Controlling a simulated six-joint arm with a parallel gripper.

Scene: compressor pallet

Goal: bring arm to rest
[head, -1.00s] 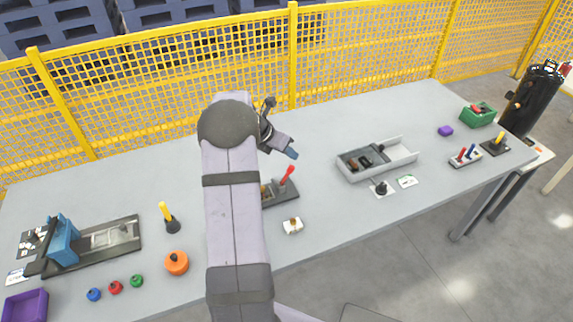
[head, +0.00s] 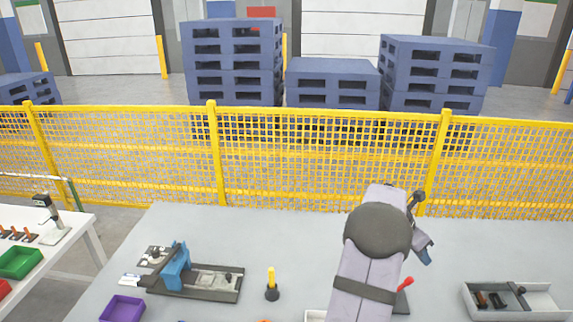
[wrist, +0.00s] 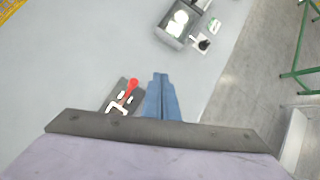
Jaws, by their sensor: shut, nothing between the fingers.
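My gripper (wrist: 161,80) shows in the wrist view with its two blue fingers together and nothing between them. It hangs above the grey table, clear of it. In the head view my gripper (head: 427,257) shows at the right of my raised arm, its fingers pointing down and to the right. A base with a red-handled lever (wrist: 129,91) lies below and left of the fingers in the wrist view. Part of this lever (head: 406,283) also shows beside my arm in the head view, the rest hidden behind the arm.
The grey table (head: 220,235) holds a blue-clamped fixture (head: 177,268), a yellow-handled peg (head: 271,283), a purple tray (head: 122,309) and a grey divided tray (head: 540,303). A yellow mesh fence (head: 320,165) stands behind it. A white side table (head: 75,240) with a green bin (head: 20,262) is at left.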

